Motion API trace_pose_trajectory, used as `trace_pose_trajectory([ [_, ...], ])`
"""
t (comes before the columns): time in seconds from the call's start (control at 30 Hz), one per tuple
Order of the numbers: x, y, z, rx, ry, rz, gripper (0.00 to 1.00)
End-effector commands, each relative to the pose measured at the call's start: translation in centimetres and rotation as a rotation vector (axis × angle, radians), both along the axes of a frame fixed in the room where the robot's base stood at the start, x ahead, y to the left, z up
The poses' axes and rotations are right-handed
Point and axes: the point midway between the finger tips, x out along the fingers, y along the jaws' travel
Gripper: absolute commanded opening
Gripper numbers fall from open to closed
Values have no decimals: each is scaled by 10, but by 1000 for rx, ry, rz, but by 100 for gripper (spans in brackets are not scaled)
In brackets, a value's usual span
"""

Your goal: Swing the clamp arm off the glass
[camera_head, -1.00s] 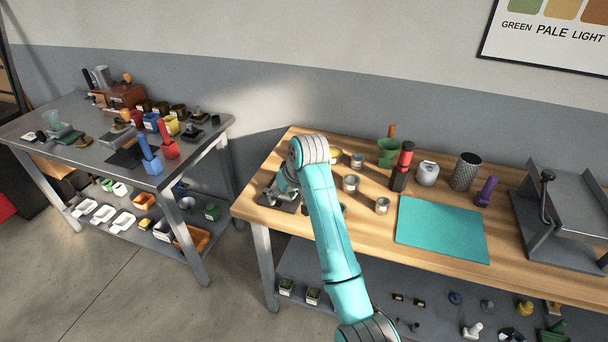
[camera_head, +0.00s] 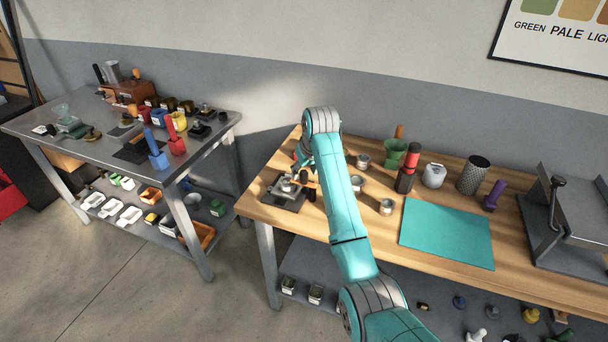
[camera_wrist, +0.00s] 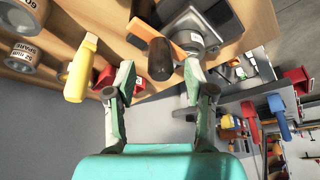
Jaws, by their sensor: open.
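The clamp fixture (camera_head: 283,198), with a dark base, sits at the left end of the wooden bench. It also shows at the top right of the wrist view (camera_wrist: 222,22). Its orange clamp arm (camera_wrist: 148,33) ends in a dark rounded handle (camera_wrist: 160,60). My gripper (camera_wrist: 158,70) is open, with one fingertip on each side of the handle in the picture. I cannot tell whether either finger touches it. In the head view the gripper (camera_head: 301,163) is partly hidden by my arm, just behind the fixture. The glass under the clamp arm is not clearly visible.
Small tins (camera_head: 357,184), a green cup (camera_head: 394,153) and a teal mat (camera_head: 446,233) are farther right. A metal table (camera_head: 60,152) stands left across a gap.

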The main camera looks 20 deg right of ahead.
Motion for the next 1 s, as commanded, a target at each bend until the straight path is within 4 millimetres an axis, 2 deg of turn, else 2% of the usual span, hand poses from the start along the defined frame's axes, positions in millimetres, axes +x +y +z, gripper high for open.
trace_pose_trajectory([
  [0.2, 8, 1, -19, 0, 1, 0, 54],
  [0.57, 9, 2, -23, 0, 0, 0, 54],
  [0.77, 9, 2, -23, 0, 0, 0, 4],
  [0.8, 9, 2, -23, 0, 0, 0, 0],
  [1.0, 9, 2, -23, 0, 0, -1, 0],
])
